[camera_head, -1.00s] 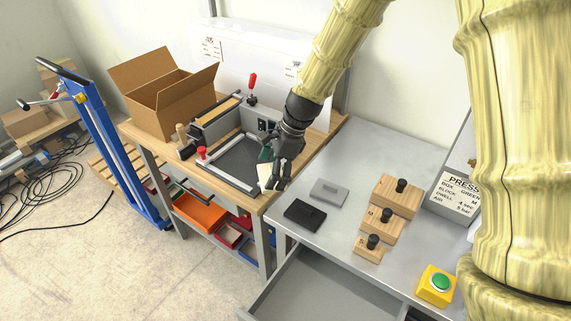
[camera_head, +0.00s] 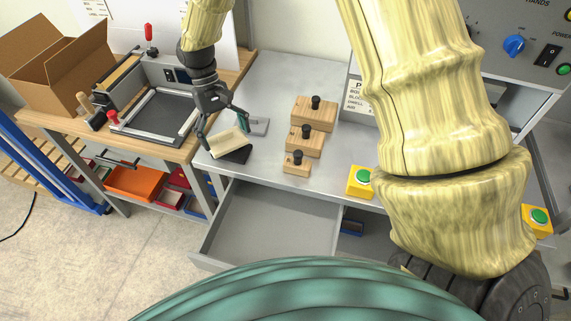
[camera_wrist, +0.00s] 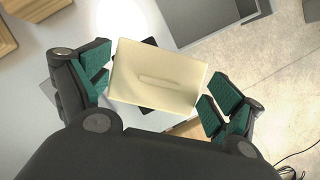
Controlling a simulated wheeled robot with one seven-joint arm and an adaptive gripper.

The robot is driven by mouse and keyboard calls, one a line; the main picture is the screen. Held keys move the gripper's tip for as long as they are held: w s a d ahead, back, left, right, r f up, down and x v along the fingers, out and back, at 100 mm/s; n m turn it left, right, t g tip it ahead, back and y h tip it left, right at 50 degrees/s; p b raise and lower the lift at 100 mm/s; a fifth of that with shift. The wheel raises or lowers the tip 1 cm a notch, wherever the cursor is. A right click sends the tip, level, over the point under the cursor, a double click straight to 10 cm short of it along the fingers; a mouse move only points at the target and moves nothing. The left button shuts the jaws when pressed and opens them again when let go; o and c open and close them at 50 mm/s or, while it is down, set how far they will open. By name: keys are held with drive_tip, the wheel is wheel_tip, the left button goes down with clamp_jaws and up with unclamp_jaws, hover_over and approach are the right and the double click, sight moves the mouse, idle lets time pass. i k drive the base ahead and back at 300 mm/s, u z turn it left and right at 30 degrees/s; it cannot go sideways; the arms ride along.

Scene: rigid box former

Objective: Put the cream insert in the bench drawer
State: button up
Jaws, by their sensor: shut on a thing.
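The cream insert (camera_head: 229,142) is a flat, pale block with a raised ridge on its face, seen clearly in the wrist view (camera_wrist: 155,76). My gripper (camera_head: 224,130) is shut on it, with the green finger pads at its two ends, and holds it above the left part of the grey bench. The bench drawer (camera_head: 272,218) is pulled open below the bench front, in front and to the right of the insert. Its visible floor is bare. My gripper also shows in the wrist view (camera_wrist: 160,88).
A black plate (camera_head: 240,155) lies under the insert and a grey plate (camera_head: 259,127) lies behind it. Several wooden knobbed blocks (camera_head: 303,143) and a yellow button box (camera_head: 360,182) stand to the right. A framed fixture (camera_head: 157,112) and a cardboard box (camera_head: 60,70) are left.

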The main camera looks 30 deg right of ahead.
sight(278, 224)
drive_tip(key=u, duration=0.05)
drive_tip(key=k, duration=1.5)
drive_tip(key=u, duration=1.8)
drive_tip(key=i, duration=0.9)
drive_tip(key=z, duration=1.75)
